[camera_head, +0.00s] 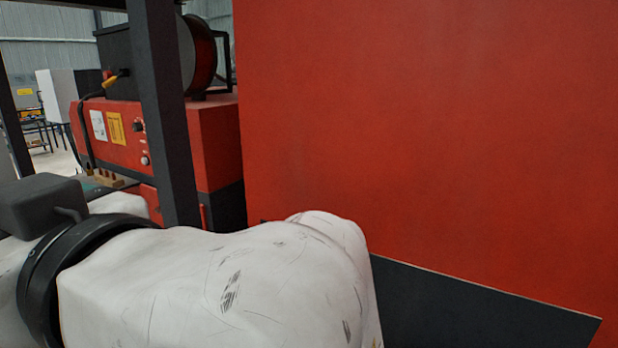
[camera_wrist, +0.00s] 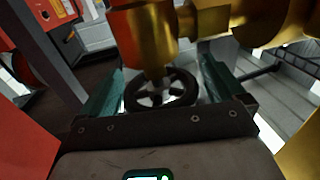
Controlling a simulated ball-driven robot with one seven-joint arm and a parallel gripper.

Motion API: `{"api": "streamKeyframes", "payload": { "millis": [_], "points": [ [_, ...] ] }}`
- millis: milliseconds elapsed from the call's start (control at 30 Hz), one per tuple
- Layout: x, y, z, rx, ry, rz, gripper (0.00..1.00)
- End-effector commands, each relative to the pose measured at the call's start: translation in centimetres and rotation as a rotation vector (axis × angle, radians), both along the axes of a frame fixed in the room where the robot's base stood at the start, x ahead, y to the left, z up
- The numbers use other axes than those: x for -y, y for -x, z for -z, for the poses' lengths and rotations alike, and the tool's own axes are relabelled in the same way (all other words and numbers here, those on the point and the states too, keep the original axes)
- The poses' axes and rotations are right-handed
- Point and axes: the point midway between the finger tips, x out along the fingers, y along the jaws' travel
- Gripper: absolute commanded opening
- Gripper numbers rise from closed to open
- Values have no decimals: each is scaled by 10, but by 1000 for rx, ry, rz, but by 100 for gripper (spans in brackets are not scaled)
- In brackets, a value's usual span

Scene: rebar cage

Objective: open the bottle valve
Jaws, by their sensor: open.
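The valve's black spoked handwheel (camera_wrist: 158,97) shows in the middle of the wrist view, below a brass valve body (camera_wrist: 145,42). Brass fittings (camera_wrist: 205,20) run from the body to the upper right. My gripper (camera_wrist: 162,68) is open, with one teal finger on each side of the handwheel. The wheel lies between the fingers, and I see a gap on each side. I cannot tell how deep the wheel sits between them. In the head view my white arm hides the gripper, and no valve or bottle shows.
A large red panel (camera_head: 430,120) fills the right of the head view, with a dark flat surface (camera_head: 470,305) below it. A dark upright post (camera_head: 165,110) stands at left before a red welding machine (camera_head: 215,145). A gold surface (camera_wrist: 300,130) is close at the wrist view's right edge.

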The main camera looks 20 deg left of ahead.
Motion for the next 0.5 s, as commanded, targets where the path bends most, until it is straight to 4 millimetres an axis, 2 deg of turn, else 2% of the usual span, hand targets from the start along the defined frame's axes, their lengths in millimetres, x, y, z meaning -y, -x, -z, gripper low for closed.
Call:
{"api": "streamKeyframes", "payload": {
  "millis": [233, 500],
  "points": [
    [-1, 0, 0, 0, 0, 0, 96],
    [0, 0, 0, 0, 0, 0, 71]
  ]
}}
